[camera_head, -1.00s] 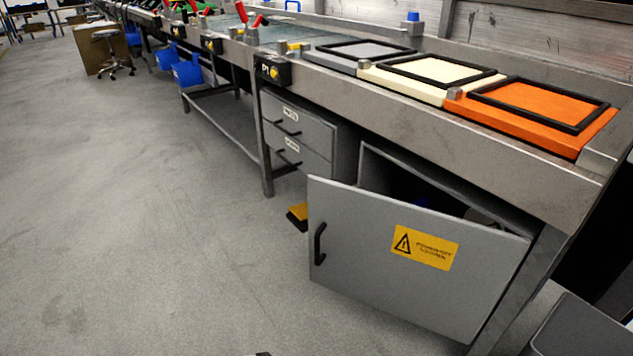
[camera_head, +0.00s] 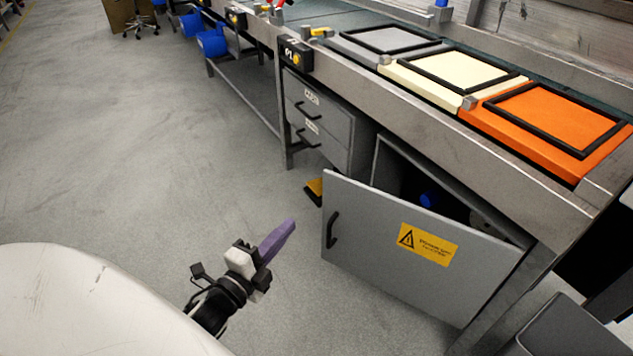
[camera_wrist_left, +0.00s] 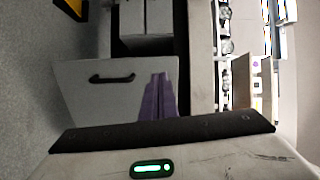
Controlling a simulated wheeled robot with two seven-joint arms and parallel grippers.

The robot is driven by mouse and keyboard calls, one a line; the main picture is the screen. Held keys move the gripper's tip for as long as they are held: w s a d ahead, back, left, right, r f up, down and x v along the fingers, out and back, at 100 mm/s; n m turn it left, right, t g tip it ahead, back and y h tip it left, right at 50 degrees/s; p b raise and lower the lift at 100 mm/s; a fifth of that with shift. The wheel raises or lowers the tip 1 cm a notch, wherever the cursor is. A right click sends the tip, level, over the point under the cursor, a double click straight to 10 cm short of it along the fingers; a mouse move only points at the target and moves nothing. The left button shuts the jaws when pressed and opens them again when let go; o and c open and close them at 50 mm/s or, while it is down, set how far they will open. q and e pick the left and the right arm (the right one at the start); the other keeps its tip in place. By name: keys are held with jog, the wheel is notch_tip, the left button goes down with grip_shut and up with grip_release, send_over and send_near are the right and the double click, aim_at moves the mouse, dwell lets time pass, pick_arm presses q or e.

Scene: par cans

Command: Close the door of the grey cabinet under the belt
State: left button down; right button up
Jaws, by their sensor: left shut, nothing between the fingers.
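The grey cabinet (camera_head: 384,160) stands under the belt, and its door (camera_head: 375,258) is swung partly open. The door has a black handle (camera_head: 333,230) near its left edge and a yellow warning label (camera_head: 428,245). Dark space and a blue item (camera_head: 429,200) show inside the cabinet. My left gripper (camera_head: 291,224), with purple fingers, is shut and empty, to the left of the door and apart from it in the head view. In the left wrist view the purple fingers (camera_wrist_left: 158,97) overlap the door (camera_wrist_left: 85,92); contact cannot be told. My right gripper is not in view.
A grey drawer unit (camera_head: 318,125) stands left of the cabinet, with a yellow and black object (camera_head: 314,190) on the floor below it. Orange (camera_head: 555,118), cream and grey framed panels lie on the belt. A dark grey box (camera_head: 575,330) is at the lower right. Open floor lies to the left.

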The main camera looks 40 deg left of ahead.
pick_arm(q)
jog(key=m, duration=0.1)
jog(key=b, duration=0.3)
send_near(324, 185)
jog(key=shift+m+h, duration=0.3)
jog(key=w, duration=0.5)
jog(key=shift+w+a+f, duration=0.2)
jog(key=shift+w+a, duration=0.1)
jog(key=shift+w, duration=0.45)
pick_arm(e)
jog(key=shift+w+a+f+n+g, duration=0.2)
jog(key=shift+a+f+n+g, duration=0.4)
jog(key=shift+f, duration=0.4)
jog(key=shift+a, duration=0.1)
